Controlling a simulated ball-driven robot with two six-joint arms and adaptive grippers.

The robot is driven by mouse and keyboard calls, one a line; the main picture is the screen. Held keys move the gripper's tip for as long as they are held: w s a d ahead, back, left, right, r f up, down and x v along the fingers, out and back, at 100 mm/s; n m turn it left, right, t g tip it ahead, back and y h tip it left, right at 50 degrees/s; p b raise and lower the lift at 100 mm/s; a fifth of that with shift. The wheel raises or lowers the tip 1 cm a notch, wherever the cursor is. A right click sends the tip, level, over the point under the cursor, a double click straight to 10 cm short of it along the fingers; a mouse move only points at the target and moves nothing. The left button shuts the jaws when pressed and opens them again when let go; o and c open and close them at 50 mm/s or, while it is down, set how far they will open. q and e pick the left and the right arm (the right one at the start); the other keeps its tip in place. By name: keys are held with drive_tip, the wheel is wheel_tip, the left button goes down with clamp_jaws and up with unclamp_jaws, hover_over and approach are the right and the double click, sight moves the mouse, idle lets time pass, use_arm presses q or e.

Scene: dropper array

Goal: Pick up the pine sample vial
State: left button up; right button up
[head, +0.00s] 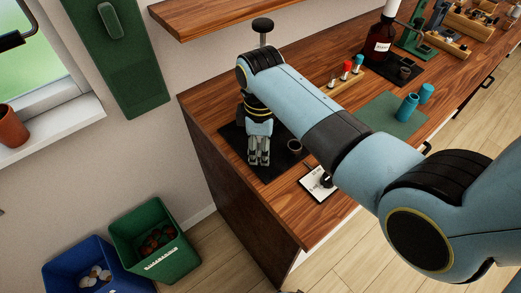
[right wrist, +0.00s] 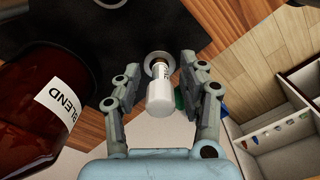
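In the right wrist view a small vial with a white cap (right wrist: 159,98) and a white label stands with its lower end in a round pale ring (right wrist: 159,64) on a dark mat. The label's dark letters are too small to read, so I cannot tell whether it is the pine sample. My right gripper (right wrist: 163,85) is open, with one finger on each side of the vial and gaps between. In the head view my right gripper (head: 260,158) points down over the dark mat (head: 232,137) at the counter's left end; the vial is hidden there. My left gripper is not in view.
A large brown bottle labelled BLEND (right wrist: 38,105) stands close to the left finger in the right wrist view. A small dark cup (head: 294,147) sits beside the gripper. A wooden rack (head: 341,81) of capped vials stands farther right. Green (head: 172,267) and blue bins (head: 60,262) stand on the floor.

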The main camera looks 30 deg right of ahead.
clamp_jaws()
drive_tip(key=shift+r, duration=0.2)
